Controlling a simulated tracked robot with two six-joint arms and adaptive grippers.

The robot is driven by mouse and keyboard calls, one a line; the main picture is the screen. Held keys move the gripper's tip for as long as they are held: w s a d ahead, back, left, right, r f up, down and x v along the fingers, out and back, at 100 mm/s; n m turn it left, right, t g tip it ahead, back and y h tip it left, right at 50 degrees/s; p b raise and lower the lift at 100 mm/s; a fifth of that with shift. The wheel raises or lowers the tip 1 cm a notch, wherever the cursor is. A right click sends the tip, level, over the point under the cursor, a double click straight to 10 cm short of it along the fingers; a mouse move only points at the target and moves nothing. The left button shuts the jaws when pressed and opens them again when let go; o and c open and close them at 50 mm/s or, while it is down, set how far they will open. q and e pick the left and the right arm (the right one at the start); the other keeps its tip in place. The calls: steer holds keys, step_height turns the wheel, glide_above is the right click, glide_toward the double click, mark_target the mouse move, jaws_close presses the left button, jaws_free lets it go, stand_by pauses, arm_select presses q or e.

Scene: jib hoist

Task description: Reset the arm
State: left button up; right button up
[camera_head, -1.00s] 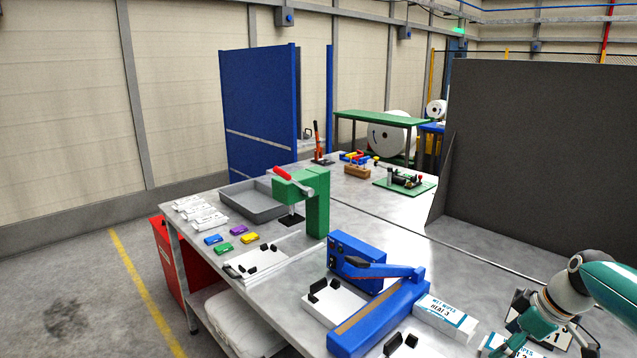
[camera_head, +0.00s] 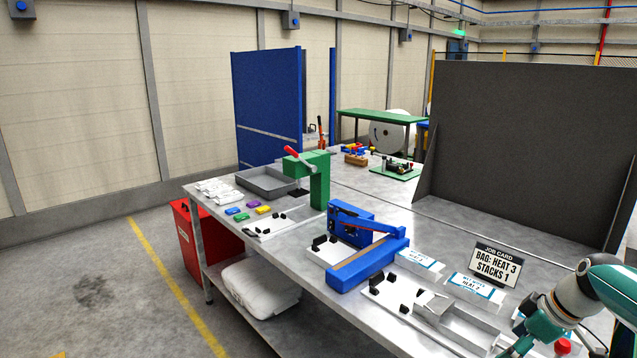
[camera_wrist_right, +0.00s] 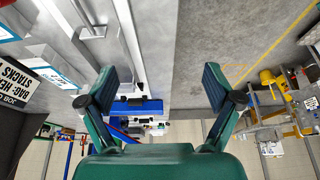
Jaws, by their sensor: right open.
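My right arm (camera_head: 582,300), teal and grey, comes in from the lower right corner in the head view, over or beside the near right part of the bench (camera_head: 298,262). The gripper end is cut off by the picture's lower edge. In the right wrist view my right gripper (camera_wrist_right: 156,88) has its two dark-tipped fingers spread wide with nothing between them. The bench's edge and grey floor show beyond the fingers. My left arm and gripper are out of view.
The bench bears a blue sealer (camera_head: 368,262), a green press (camera_head: 319,183), a grey tray (camera_head: 268,185), a job card (camera_head: 497,264), wipes packs (camera_head: 476,286) and a metal channel (camera_head: 465,322). A dark panel (camera_head: 525,140) stands at right. Open floor (camera_head: 90,290) lies left.

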steer(key=s+a+f+n+g+y, duration=0.1)
steer(key=s+a+f+g, duration=0.25)
steer(key=a+f, duration=0.6)
steer(key=s+a+f+g+y, duration=0.15)
steer(key=s+a+f, duration=0.45)
steer(key=f, duration=0.6)
steer(key=s+a+f+m+t, duration=0.1)
steer(key=s+a+f+m, duration=0.4)
steer(key=s+f, duration=0.1)
steer(key=s+a+f+m+t+h, duration=0.1)
steer(key=s+a+f+m, duration=0.5)
steer(key=s, duration=0.3)
steer(key=shift+s+a, duration=0.3)
steer(key=shift+f, duration=0.15)
